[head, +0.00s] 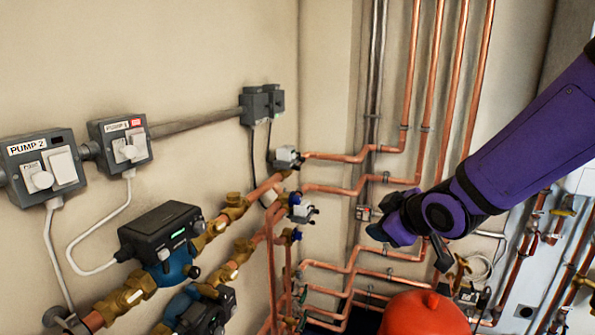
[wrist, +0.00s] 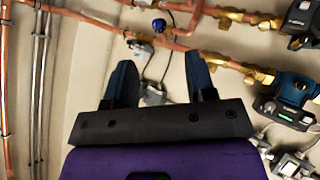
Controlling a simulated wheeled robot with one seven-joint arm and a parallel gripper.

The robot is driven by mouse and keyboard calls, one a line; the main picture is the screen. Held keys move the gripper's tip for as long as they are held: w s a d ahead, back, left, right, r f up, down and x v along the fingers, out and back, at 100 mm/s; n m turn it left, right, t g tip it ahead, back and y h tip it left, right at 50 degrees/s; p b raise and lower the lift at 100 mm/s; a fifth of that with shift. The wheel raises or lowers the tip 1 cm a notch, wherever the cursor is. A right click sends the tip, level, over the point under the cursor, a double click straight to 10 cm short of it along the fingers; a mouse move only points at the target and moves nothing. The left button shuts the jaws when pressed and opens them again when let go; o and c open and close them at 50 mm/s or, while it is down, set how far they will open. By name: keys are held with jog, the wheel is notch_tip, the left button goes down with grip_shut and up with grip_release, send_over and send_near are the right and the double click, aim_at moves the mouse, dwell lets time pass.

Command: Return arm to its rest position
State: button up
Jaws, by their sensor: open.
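My purple arm (head: 530,140) reaches in from the right edge of the head view. My gripper (head: 385,228) is at its left end, in front of the copper pipes near the wall corner. In the wrist view my gripper (wrist: 160,68) shows two dark blue fingers spread apart. Nothing is held between them. Past the gap, grey valve fittings and the bare wall show, apart from the fingers. In the head view the fingers are partly hidden by the wrist.
Copper pipes (head: 428,75) run up the corner behind my arm. A red rounded vessel (head: 425,313) stands below my gripper. The PUMP 2 switch box (head: 42,165), a blue pump (head: 172,268) and brass valves (head: 125,297) are at left. The upper middle wall is bare.

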jog(key=s+d+r+m+g+h, duration=0.2)
jog(key=s+d+r+m+h, duration=0.1)
jog(key=s+d+r+m, duration=0.5)
jog(key=s+d+r+m+g, duration=0.1)
jog(key=s+d, duration=0.1)
jog(key=s, duration=0.5)
jog(key=s+d+r+m+g, duration=0.1)
jog(key=s+d+m, duration=0.1)
jog(key=s, duration=0.5)
jog(key=shift+s+d+r+g+h, duration=0.25)
jog(key=shift+d+r+g+h, duration=0.15)
jog(key=shift+d, duration=0.2)
